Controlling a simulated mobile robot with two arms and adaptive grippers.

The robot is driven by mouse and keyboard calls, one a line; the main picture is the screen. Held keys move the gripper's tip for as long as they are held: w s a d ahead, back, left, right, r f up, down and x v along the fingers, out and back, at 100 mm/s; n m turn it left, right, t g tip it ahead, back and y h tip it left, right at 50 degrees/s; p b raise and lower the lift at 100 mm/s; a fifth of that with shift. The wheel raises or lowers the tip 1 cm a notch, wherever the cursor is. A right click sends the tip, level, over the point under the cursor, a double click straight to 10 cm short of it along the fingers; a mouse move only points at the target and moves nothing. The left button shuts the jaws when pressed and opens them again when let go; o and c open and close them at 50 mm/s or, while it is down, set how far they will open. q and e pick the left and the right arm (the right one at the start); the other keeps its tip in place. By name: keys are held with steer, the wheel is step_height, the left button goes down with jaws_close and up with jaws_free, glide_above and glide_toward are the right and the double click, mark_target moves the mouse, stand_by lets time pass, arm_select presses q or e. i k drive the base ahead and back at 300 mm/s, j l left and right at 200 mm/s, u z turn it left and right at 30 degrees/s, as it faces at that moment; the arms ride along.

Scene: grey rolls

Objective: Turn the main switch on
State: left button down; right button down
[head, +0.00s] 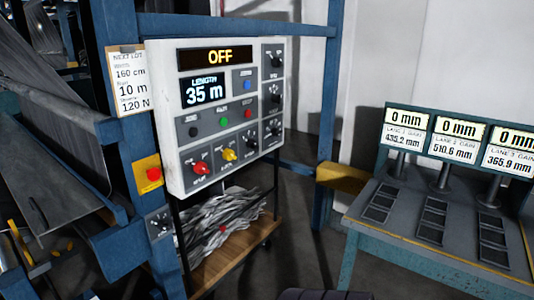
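A white control panel (222,183) is mounted on a blue frame, and its display (215,57) reads OFF. A red rotary knob (201,168) and a yellow rotary knob (229,155) sit in its bottom row, beside black dials. Below and left of the panel, a grey plate on the blue post carries a small rotary switch (158,225). The small labels are too blurred to tell which one is the main switch. Neither of my grippers is in view.
A red button (153,173) on a yellow plate sits above the small rotary switch. A length display (205,91) reads 35 m. A wooden-based cart (235,254) with grey strips stands under the panel. A console (415,237) with lane displays stands at right.

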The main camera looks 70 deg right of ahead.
mark_target(199, 168)
steer(key=z, duration=1.95)
